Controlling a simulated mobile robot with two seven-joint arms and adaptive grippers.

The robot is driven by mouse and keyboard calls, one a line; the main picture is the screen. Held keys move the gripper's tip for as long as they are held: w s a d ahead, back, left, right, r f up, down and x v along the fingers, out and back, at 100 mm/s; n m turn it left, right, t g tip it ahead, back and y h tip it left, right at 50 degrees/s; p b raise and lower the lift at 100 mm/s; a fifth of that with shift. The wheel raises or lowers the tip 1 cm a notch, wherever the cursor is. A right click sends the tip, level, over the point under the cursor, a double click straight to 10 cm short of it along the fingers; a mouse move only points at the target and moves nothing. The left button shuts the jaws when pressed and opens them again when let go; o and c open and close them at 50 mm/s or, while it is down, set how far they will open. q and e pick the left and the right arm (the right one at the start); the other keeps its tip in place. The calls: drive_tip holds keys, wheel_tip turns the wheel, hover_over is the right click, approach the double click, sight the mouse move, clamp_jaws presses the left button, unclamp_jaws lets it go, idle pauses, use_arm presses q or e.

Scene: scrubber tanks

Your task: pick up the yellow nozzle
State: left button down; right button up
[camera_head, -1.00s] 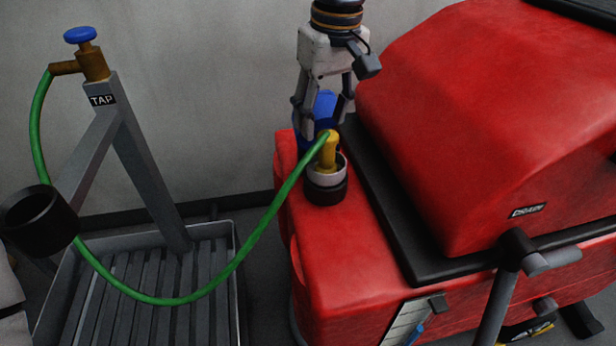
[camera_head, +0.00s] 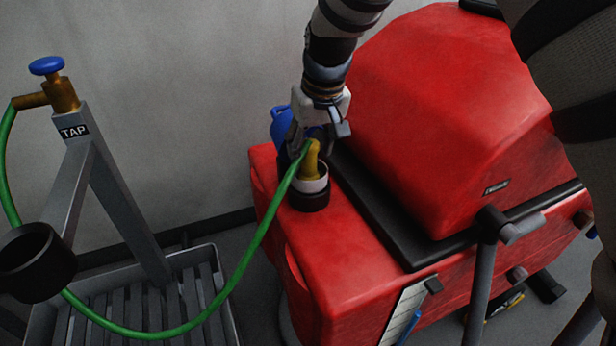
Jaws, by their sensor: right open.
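The yellow nozzle (camera_head: 311,162) stands in the filler neck (camera_head: 310,195), a dark ring with a pale rim on the red machine's top. The green hose (camera_head: 262,230) runs from its upper end down to the left. My right gripper (camera_head: 306,138) is open right at the nozzle's upper end, fingers pointing down. Its fingertips are partly hidden by the nozzle and hose, and I cannot tell whether they touch it. My left gripper is not in view.
The red machine (camera_head: 450,115) has a tall hood right of the neck. A blue part (camera_head: 281,125) is behind my gripper. The tap (camera_head: 60,95) stands at left on a grey frame above a slatted tray (camera_head: 195,255). A black ring holder (camera_head: 36,262) is in front.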

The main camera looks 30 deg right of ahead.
sight(309, 159)
drive_tip(key=x, duration=0.3)
drive_tip(key=shift+a+f, duration=0.15)
clamp_jaws()
drive_tip(key=shift+s, duration=0.1)
